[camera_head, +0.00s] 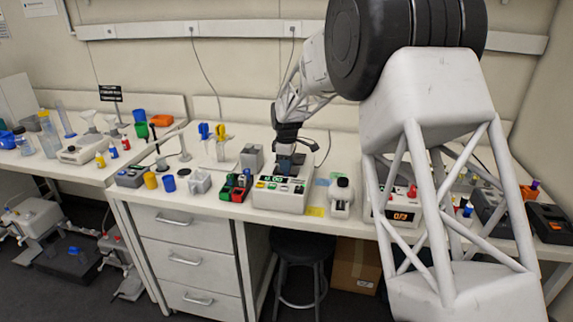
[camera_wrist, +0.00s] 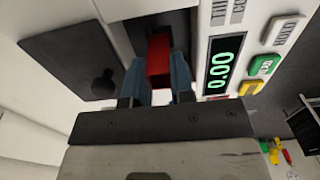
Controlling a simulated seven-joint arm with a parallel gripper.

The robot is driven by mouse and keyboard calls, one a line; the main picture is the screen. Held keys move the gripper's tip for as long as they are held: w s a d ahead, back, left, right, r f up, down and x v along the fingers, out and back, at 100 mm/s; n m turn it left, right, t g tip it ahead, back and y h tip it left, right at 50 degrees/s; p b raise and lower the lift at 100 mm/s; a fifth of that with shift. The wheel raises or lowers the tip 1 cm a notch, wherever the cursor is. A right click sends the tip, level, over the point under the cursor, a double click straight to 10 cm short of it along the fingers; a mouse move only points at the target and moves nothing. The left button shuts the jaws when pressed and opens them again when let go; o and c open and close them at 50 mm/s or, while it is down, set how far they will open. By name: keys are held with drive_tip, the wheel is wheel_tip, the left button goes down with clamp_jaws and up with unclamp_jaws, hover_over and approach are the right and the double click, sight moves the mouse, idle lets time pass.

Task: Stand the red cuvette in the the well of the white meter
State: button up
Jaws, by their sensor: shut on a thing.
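The white meter (camera_head: 280,199) stands on the bench below my gripper (camera_head: 290,163). Its green display reading 0.00 and its buttons show in the wrist view (camera_wrist: 223,65). The red cuvette (camera_wrist: 158,58) is between the blue fingers of my gripper (camera_wrist: 158,80), which is shut on it. The cuvette's far end is at the dark recess of the meter (camera_wrist: 178,22). I cannot tell how deep it sits in the well, as the fingers and the cuvette hide the opening. In the head view the cuvette is hidden by the gripper.
A dark plate with a round knob (camera_wrist: 85,62) lies beside the recess. A red and green rack (camera_head: 236,185) stands close left of the meter, and a grey block (camera_head: 252,157) behind it.

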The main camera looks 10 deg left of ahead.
drive_tip(key=shift+f, duration=1.6)
idle(1.6)
drive_tip(key=o, duration=0.8)
drive_tip(key=shift+r, duration=3.5)
